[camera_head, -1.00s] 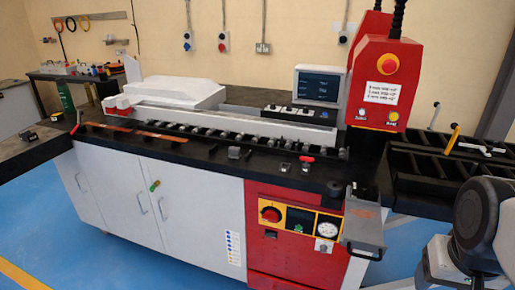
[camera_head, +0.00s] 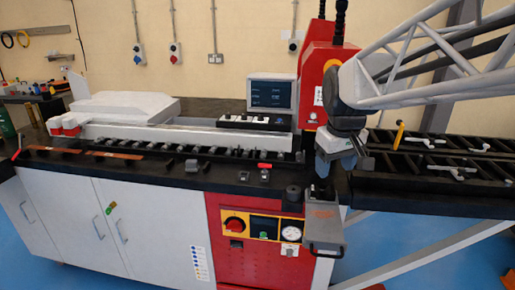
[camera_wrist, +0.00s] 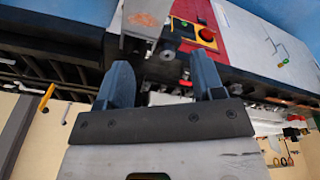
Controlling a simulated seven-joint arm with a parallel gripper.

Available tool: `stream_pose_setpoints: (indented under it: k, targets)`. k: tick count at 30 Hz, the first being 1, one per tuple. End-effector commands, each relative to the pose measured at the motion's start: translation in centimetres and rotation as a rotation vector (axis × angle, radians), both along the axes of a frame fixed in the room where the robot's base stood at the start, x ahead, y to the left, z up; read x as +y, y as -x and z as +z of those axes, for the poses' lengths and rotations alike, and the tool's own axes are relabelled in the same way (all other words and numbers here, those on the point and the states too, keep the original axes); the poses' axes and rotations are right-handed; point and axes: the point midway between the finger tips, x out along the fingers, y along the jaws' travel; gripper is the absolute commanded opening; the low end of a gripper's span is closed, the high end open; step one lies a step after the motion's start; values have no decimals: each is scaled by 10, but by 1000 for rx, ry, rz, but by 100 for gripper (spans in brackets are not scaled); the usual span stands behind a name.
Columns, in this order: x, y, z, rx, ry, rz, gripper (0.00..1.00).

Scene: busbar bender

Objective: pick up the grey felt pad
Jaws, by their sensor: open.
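I cannot pick out the grey felt pad for certain in either view. My gripper (camera_head: 322,172) hangs at the front edge of the bench, just above a grey metal tray (camera_head: 325,238) fixed to the bench front. In the wrist view my gripper (camera_wrist: 162,72) is open, with its two blue-grey fingers apart and nothing held between them. The tray's grey metal and a copper-coloured patch show beyond the fingertips at the top of that view.
The bench (camera_head: 215,182) carries a row of dark rollers, a red-handled piece (camera_head: 264,169) and small dark blocks. A red machine column (camera_head: 312,75) stands behind my gripper. A dark slatted rack (camera_head: 430,165) with white clamps and a yellow handle lies to the right.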

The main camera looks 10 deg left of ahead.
Motion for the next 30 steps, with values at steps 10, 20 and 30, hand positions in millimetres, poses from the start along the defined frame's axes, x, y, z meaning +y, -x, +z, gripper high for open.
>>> stream_pose_setpoints:
  k: [10,20,30]
  targets:
    - [62,-77,5,24,21,187,62]
    - [129,-143,-1,45,41,362,62]
    - [208,-203,-19,64,59,544,62]
